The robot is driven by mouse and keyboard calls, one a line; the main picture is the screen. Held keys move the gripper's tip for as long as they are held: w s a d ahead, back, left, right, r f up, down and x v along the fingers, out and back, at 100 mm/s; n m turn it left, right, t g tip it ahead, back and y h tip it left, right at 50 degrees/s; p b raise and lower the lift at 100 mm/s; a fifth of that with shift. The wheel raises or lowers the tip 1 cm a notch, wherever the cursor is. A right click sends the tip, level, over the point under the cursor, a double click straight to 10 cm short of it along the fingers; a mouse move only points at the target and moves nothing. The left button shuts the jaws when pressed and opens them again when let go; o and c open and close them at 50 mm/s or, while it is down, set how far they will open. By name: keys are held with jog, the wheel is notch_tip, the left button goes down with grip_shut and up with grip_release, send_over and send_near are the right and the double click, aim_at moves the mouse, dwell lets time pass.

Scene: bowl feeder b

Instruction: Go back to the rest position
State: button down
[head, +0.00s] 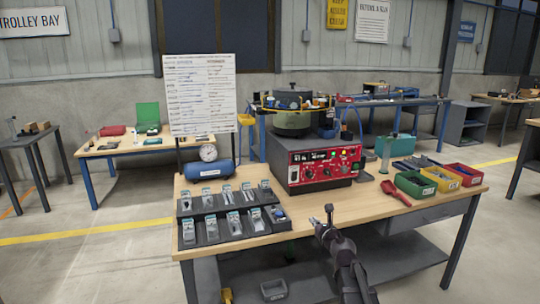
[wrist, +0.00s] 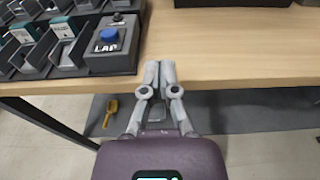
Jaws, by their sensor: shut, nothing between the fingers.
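My gripper (head: 329,214) is in front of the wooden workbench (head: 375,202), near its front edge, with nothing held. In the wrist view my gripper (wrist: 159,68) has its two grey fingers together, shut and empty, with the tips over the table's front edge. The bench top (wrist: 220,50) lies beyond and below the fingers. My fingers touch nothing that I can see.
A dark rack of packaged parts (head: 205,238) stands left on the bench; its blue LAP button (wrist: 109,35) shows in the wrist view. The red-fronted bowl feeder (head: 325,168) stands behind. Green, yellow and red bins (head: 416,184) and a red scoop (head: 395,193) lie right.

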jog(key=s+a+f+n+g, duration=0.2)
jog(key=s+f+n+g, duration=0.35)
jog(key=s+n, duration=0.4)
jog(key=s+a+f+n+g, duration=0.35)
jog(key=s+f+n, duration=0.25)
jog(key=n, duration=0.6)
jog(key=s+d+f+n+g+h, duration=0.25)
jog(key=s+d+n, duration=0.2)
jog(key=s, duration=0.25)
jog(key=s+d+f+n+g+h, duration=0.2)
jog(key=s+d+n+g, duration=0.15)
jog(key=s+n, duration=0.3)
notch_tip(320, 180, up, 23)
jog(key=s+p, duration=0.1)
jog(key=p, duration=2.2)
jog(key=shift+a+f+g, duration=0.15)
jog(key=shift+g, duration=0.25)
